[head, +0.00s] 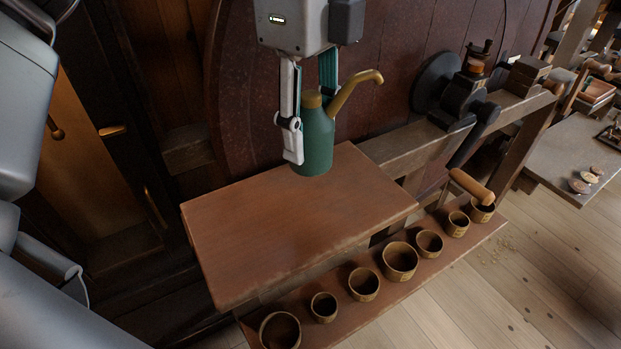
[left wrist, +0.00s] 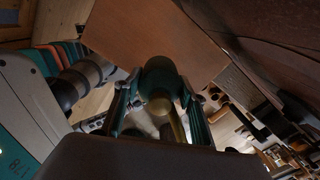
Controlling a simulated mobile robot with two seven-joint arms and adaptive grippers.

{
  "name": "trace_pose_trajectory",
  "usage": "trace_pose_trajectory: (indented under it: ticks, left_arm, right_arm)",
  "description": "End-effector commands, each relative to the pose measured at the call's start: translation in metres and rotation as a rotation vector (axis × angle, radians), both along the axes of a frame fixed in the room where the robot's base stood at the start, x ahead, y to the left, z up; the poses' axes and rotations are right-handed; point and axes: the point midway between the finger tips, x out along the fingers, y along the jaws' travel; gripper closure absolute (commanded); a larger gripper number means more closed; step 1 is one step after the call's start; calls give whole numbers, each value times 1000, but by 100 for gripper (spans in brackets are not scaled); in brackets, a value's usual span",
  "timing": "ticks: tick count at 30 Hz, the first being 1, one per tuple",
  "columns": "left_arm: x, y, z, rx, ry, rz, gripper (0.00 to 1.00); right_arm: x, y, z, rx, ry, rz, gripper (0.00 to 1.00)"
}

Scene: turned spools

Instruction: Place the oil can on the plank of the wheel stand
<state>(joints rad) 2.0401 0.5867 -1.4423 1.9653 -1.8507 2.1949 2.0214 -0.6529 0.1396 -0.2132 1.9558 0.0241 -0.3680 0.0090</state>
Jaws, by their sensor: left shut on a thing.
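The oil can (head: 316,143) is a green bottle with a brass cap and a curved brass spout. My left gripper (head: 307,150) comes down from above and is shut on the oil can, which hangs upright over the far part of the plank (head: 270,222). Whether its base touches the plank or is slightly above cannot be told. The plank is a flat reddish-brown board on the wheel stand. In the left wrist view, the oil can (left wrist: 160,80) sits between the fingers, with the plank (left wrist: 150,35) beyond it. My right gripper is not in view.
Several wooden cups, one of them here (head: 399,260), stand on a low shelf (head: 470,245) in front of the plank. A dark machine (head: 462,95) stands on a beam at the right. A dark red wooden wall rises behind the can. The plank's top is otherwise clear.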

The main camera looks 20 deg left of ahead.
Motion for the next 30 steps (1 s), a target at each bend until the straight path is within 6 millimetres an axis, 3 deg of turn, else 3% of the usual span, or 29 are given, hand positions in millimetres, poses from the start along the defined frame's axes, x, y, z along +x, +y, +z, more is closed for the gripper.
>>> trace_pose_trajectory:
  ticks: [3,6,13,21,30]
  left_arm:
    - [-1,0,-26,0,3,-1,88]
    - [0,0,-39,-1,1,0,88]
    - [0,0,-53,0,1,0,88]
    - [-1,0,-88,-1,2,-1,88]
    - [0,0,-90,-1,-1,0,88]
  right_arm:
    - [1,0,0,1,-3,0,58]
    - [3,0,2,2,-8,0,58]
    - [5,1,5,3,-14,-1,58]
    - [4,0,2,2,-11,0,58]
    - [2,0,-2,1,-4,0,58]
